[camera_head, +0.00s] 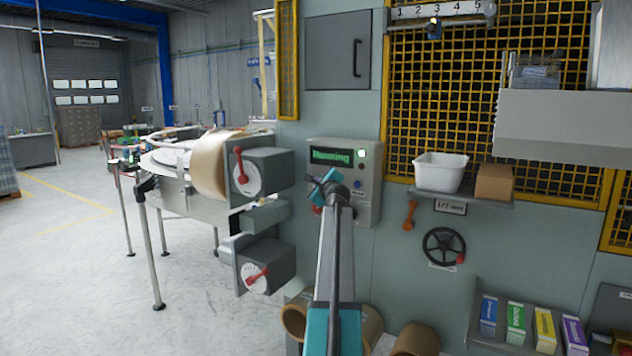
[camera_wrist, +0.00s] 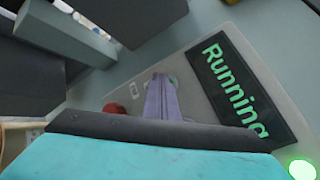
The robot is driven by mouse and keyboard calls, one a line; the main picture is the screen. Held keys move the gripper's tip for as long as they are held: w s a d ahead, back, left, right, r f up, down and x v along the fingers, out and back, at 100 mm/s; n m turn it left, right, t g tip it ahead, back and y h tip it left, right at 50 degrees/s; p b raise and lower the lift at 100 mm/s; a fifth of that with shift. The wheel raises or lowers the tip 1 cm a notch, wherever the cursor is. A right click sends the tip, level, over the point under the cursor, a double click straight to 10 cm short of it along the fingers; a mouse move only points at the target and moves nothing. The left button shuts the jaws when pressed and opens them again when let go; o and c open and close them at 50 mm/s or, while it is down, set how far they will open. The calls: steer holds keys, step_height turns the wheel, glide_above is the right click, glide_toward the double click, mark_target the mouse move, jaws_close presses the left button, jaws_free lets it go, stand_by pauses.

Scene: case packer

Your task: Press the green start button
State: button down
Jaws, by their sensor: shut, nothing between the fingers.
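The control panel (camera_head: 348,205) is a grey box on the machine wall, and its display (camera_head: 331,156) reads "Running" in green. A round green light (camera_head: 362,153) glows beside the display; it also shows in the wrist view (camera_wrist: 302,170). My gripper (camera_wrist: 160,82) is shut and empty, its fingertips at the panel face below the display. A small round greenish part (camera_wrist: 173,81) shows partly behind the fingertips; it may be the start button. I cannot tell whether the fingers touch it. In the head view my gripper (camera_head: 325,187) hides this spot.
A red knob (camera_wrist: 113,110) sits close beside the fingers on the panel. Dark boxes with red-handled dials (camera_head: 266,172) stand left; a shelf with a white bin (camera_head: 440,173) is right.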

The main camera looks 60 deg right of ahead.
steer(key=shift+a, duration=0.1)
steer(key=shift+a+p, duration=0.55)
steer(key=shift+a, duration=0.2)
steer(key=shift+a, duration=0.15)
steer(key=a+p, duration=0.3)
steer(key=a, duration=0.1)
steer(key=shift+a, duration=0.35)
stand_by(1.0)
